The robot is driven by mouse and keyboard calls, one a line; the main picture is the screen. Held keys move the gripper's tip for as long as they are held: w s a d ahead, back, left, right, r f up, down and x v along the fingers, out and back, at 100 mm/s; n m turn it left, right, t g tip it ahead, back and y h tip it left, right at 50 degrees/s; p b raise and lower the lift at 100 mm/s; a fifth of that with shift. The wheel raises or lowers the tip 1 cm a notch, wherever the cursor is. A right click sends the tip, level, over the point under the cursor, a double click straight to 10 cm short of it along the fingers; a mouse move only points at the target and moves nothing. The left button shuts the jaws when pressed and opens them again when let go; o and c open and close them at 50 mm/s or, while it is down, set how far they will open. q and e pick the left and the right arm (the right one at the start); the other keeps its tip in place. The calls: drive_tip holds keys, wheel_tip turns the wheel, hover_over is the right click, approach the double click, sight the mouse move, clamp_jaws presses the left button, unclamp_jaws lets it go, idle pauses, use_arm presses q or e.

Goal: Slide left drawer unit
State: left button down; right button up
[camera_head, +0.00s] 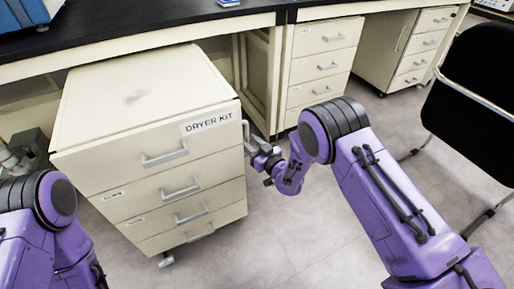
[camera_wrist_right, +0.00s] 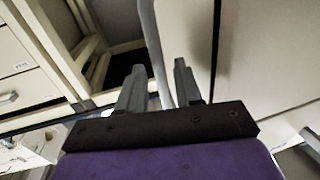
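The left drawer unit (camera_head: 145,130) is a cream cabinet labelled DRYER KIT, with several drawers, grey front handles and casters. It stands out in front of the dark bench, its drawers closed. My right gripper (camera_head: 255,148) is at the side handle (camera_head: 246,130) on the unit's right side. In the right wrist view, the pale handle bar (camera_wrist_right: 155,50) passes between the two open fingers (camera_wrist_right: 159,66), with small gaps beside it. My left arm is at the lower left; grey parts at the unit's left side look like my left gripper (camera_head: 18,158), mostly hidden, its fingers unclear.
The black-topped bench (camera_head: 160,32) runs along the back, with a second drawer unit (camera_head: 322,55) and a third (camera_head: 425,45) under it. A black chair (camera_head: 475,100) stands at the right. The grey floor (camera_head: 265,235) in front and to the right of the unit is clear.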

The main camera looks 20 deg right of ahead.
drive_tip(key=p+v, duration=0.1)
drive_tip(key=v, duration=0.7)
drive_tip(key=shift+s, duration=0.15)
drive_tip(key=s+d+f+m+g+h, duration=0.55)
drive_tip(key=s+d+f+h, duration=0.2)
drive_tip(key=s+f, duration=0.45)
drive_tip(key=s+d+f+m+g+h, duration=0.1)
drive_tip(key=s+d+f+m+g, duration=0.2)
drive_tip(key=s, duration=0.8)
drive_tip(key=s+d+f+m+g+h, duration=0.1)
drive_tip(key=s+d+m+g+h, duration=0.3)
drive_tip(key=s, duration=0.8)
wheel_tip(320, 180, up, 25)
drive_tip(key=a+n+y+p, duration=0.1)
drive_tip(key=a+y+p, duration=0.1)
drive_tip(key=p, duration=2.4)
drive_tip(key=shift+s+g, duration=0.4)
drive_tip(key=shift+g, duration=0.05)
